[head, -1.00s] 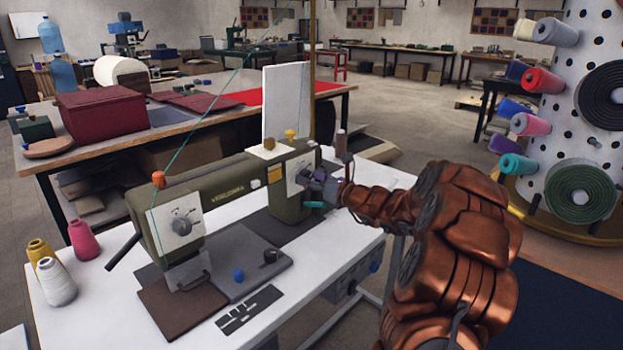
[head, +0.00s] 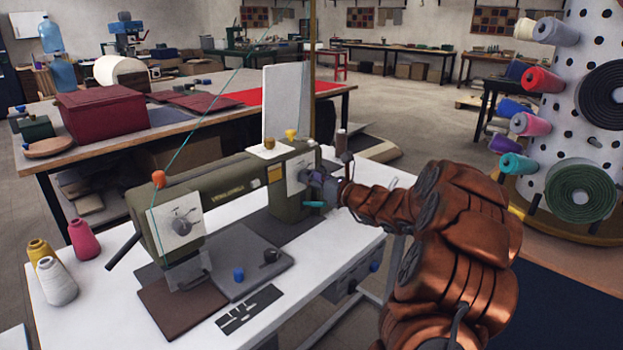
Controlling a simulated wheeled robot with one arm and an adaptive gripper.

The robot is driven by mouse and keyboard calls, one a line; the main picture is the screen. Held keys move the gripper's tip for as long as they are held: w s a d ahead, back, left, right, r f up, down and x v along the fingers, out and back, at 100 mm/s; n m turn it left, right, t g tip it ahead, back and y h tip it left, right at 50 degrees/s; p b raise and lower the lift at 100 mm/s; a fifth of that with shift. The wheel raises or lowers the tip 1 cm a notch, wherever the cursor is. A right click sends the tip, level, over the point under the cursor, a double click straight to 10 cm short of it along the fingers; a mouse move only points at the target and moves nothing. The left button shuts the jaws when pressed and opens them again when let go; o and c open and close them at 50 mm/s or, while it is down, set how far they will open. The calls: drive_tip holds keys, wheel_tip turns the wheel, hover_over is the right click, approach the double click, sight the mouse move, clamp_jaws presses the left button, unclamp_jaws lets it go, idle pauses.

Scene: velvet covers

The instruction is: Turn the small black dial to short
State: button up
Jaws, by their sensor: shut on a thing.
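The olive-green sewing machine (head: 228,196) stands on a white table. Its right pillar carries a pale plate (head: 296,171) with the small black dial (head: 304,176) on it. My gripper (head: 312,183) is at this plate, coming from the right, and is shut on the small black dial. The fingers cover most of the dial, so its pointer and setting cannot be read. A larger grey dial (head: 182,226) sits on a white plate at the machine's left end, apart from my gripper. A teal lever (head: 313,205) sticks out just below my gripper.
Yellow, pink and white thread cones (head: 57,283) stand at the table's left. A blue knob (head: 238,274) and a dark knob (head: 270,256) are on the machine bed. A thread rack (head: 560,125) stands at the right. The white table front (head: 300,285) has free room.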

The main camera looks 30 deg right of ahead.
drive_tip(key=shift+n+b, duration=0.45)
drive_tip(key=shift+n, duration=0.15)
drive_tip(key=shift+n+b, duration=0.4)
drive_tip(key=n+b, duration=0.3)
drive_tip(key=shift+f+n+b, duration=0.15)
drive_tip(key=shift+n+b, duration=0.15)
drive_tip(key=shift+b, duration=0.05)
drive_tip(key=n+b, duration=0.2)
drive_tip(key=shift+n, duration=0.3)
drive_tip(key=shift+n+b, duration=1.7)
drive_tip(key=shift+b, duration=0.05)
drive_tip(key=o, duration=1.2)
drive_tip(key=shift+c, duration=0.2)
